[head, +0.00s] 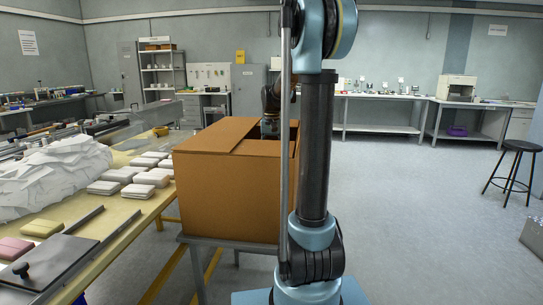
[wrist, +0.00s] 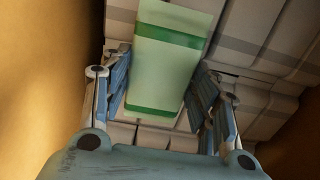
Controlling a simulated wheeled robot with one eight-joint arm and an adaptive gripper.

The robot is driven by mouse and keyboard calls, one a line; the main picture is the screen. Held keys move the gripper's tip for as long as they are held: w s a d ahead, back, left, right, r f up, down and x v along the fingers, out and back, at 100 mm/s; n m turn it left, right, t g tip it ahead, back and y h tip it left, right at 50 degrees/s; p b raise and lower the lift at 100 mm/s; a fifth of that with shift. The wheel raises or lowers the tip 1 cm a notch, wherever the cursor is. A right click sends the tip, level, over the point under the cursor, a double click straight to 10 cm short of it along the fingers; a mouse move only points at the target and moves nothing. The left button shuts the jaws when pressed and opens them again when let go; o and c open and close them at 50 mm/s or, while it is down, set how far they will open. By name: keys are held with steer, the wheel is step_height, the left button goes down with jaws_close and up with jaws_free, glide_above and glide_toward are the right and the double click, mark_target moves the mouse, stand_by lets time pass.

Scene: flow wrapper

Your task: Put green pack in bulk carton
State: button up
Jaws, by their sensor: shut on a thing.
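The green pack (wrist: 168,62), pale green with darker green bands, is between the fingers of my gripper (wrist: 163,78) in the wrist view. My gripper is shut on it. The brown bulk carton (head: 225,195) stands on a low stand in the middle of the head view. Its brown wall (wrist: 40,60) shows at the left of the wrist view. Packs with grey bands (wrist: 265,50) lie in rows beyond the green pack, inside the carton. In the head view the carton and my arm hide my gripper and the green pack. I cannot tell whether the green pack touches the packs below.
A yellow table (head: 130,205) on the left holds several white packs (head: 138,191), a pale yellow pack (head: 42,228), a pink pack (head: 12,248) and a heap of white wrappers (head: 50,175). A black stool (head: 520,147) stands far right. The floor on the right is open.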

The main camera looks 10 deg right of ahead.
steer(key=shift+f, duration=1)
stand_by(0.4)
steer(key=o, duration=0.8)
steer(key=shift+o, duration=0.4)
steer(key=o, duration=0.4)
steer(key=shift+o, duration=0.2)
steer(key=shift+r, duration=4)
